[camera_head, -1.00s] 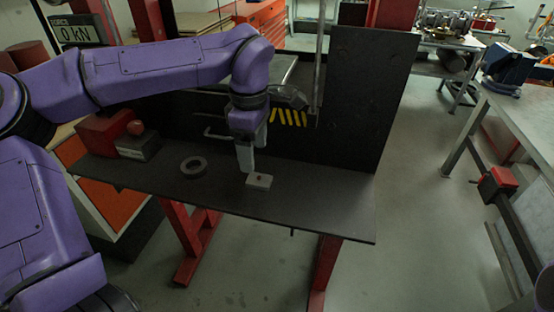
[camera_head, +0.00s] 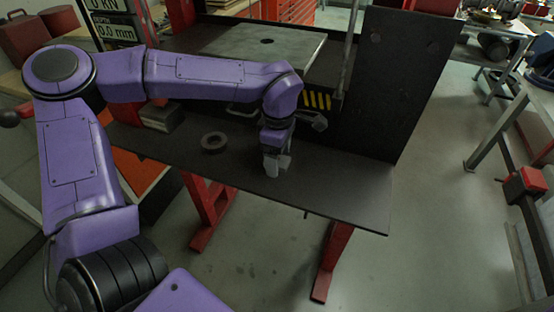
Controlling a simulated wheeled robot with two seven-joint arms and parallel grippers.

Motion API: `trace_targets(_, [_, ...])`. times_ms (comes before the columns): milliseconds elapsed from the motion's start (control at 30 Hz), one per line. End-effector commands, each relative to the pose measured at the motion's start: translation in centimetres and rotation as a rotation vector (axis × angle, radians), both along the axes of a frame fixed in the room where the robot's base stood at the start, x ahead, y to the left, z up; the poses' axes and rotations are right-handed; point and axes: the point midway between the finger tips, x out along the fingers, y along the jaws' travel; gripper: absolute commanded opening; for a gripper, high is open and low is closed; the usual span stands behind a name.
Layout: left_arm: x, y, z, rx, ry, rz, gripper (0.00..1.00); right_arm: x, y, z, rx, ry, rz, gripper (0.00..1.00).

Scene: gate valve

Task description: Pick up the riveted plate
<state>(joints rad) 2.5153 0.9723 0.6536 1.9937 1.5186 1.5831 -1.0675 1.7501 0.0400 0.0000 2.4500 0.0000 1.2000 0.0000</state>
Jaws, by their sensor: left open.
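The riveted plate (camera_head: 285,161) is a small light-grey block on the dark shelf. Only a little of it shows beside the gripper fingers, and its top is mostly hidden. My left gripper (camera_head: 273,166) points down at the plate with its fingertips low, near the shelf. It is open. The fingers overlap the plate in this view, and I cannot tell whether they touch it. My right gripper is not in view.
The dark shelf (camera_head: 340,190) is clear to the right of the gripper. A dark ring (camera_head: 214,142) lies to the left. A tall dark panel (camera_head: 400,75) stands behind at right. A yellow-black striped edge (camera_head: 317,101) is behind the wrist.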

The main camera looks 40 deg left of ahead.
Motion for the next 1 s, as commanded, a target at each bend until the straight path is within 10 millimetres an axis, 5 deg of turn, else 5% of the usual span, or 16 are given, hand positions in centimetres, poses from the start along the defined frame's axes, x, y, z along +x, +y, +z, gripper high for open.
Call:
trace_targets(100, [0.0,0.0,0.0,0.0,0.0,0.0,0.7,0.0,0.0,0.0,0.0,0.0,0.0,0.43])
trace_targets(300, [0.0,0.0,0.0,0.0,0.0,0.0,0.11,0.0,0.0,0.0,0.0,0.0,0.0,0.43])
trace_targets(667, [0.1,0.0,0.8,0.001,-0.003,0.0,0.11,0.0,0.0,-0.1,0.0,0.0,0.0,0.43])
trace_targets(833, [-0.1,0.0,3.5,0.0,-0.006,0.0,0.11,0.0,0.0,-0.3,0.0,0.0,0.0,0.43])
trace_targets(1000, [-4.0,0.4,8.0,-0.002,-0.012,0.0,0.11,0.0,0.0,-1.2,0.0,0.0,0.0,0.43])
